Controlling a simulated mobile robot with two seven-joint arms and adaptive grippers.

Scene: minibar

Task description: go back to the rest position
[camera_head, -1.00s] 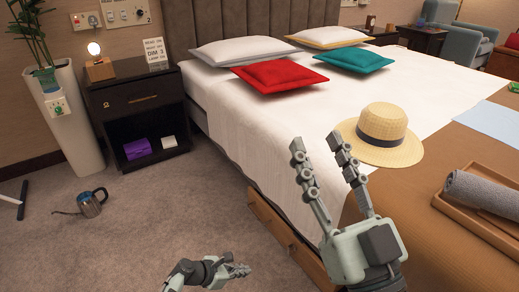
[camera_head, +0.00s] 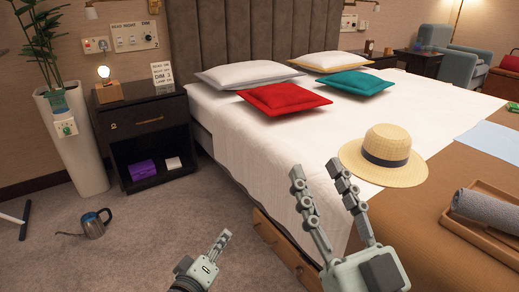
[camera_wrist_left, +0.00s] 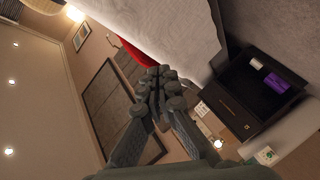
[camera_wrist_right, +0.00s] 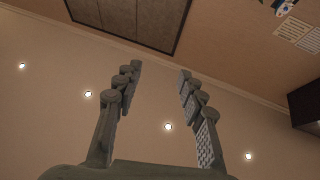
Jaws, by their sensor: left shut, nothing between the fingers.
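My left gripper (camera_head: 222,240) shows low in the head view, over the carpet beside the bed. Its fingers are together and hold nothing, as the left wrist view (camera_wrist_left: 158,85) also shows. My right gripper (camera_head: 316,168) stands with fingers upward in front of the bed's near side. Its fingers are wide apart and empty, also in the right wrist view (camera_wrist_right: 157,80). Neither gripper touches anything that I can see.
The bed (camera_head: 240,150) fills the middle and right, with a straw hat (camera_head: 385,157) and a tray (camera_head: 480,240) holding a grey towel. A black nightstand (camera_head: 150,118) and a white planter (camera_head: 78,150) stand left. A kettle (camera_head: 94,225) is on the open carpet (camera_head: 130,255).

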